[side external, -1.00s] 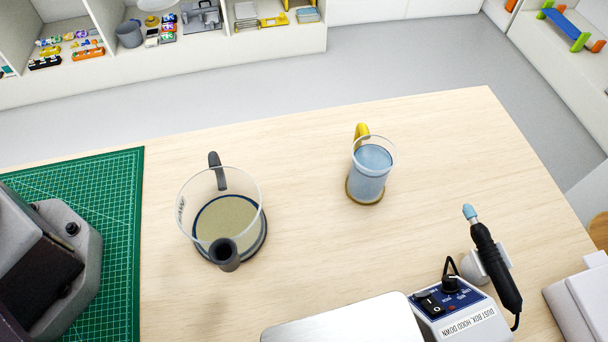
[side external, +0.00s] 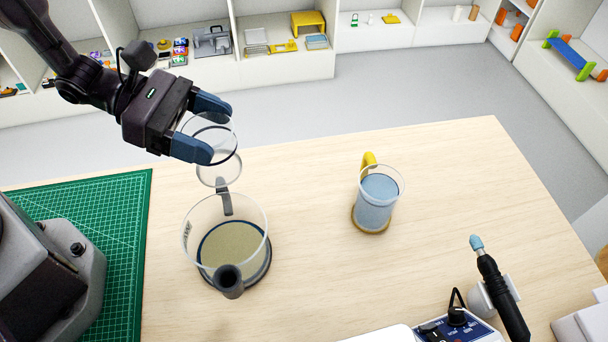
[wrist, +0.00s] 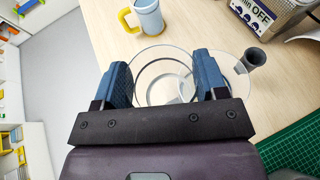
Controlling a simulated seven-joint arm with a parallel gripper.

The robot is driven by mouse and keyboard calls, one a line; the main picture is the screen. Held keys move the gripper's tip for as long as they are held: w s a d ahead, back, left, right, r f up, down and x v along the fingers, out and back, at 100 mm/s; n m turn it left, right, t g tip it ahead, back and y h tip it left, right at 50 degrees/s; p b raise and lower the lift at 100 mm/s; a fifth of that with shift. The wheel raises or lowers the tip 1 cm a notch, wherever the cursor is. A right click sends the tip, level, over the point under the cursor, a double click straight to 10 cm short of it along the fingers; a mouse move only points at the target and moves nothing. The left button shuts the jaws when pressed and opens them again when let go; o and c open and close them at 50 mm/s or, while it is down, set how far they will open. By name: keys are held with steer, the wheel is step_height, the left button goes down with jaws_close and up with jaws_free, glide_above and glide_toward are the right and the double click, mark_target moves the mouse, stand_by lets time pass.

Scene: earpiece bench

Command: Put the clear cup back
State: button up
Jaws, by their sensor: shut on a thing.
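My gripper (side external: 208,128) is at the upper left of the side view, with blue fingers closed on the sides of a clear cup (side external: 226,160). The cup is empty-looking, roughly upright and held in the air. In the side view it overlaps the back of a large clear vessel (side external: 188,245) with a dark handle, dark spout and beige bottom. In the wrist view the clear cup (wrist: 158,72) shows between the two fingers, with the vessel beyond it. Its see-through wall makes the exact gap to the vessel hard to tell.
A clear mug with blue contents and a yellow handle (side external: 376,200) stands on a round coaster to the right. A green cutting mat (side external: 120,225) lies left. A black pen-like tool (side external: 500,295) rests front right. The wooden table between vessel and mug is clear.

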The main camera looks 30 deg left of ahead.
steer(key=shift+w+d+g, duration=0.25)
steer(key=shift+g, duration=0.05)
steer(key=shift+w+d+f, duration=1.05)
steer(key=shift+w+f, duration=0.9)
steer(key=shift+f, duration=0.15)
steer(key=shift+w+d+f, duration=1.05)
steer(key=shift+w+f, duration=0.95)
steer(key=shift+f, duration=0.1)
steer(key=shift+w+d+f, duration=1.05)
steer(key=shift+w+f, duration=0.9)
steer(key=shift+f, duration=0.15)
steer(key=shift+f, duration=0.1)
steer(key=o, duration=1)
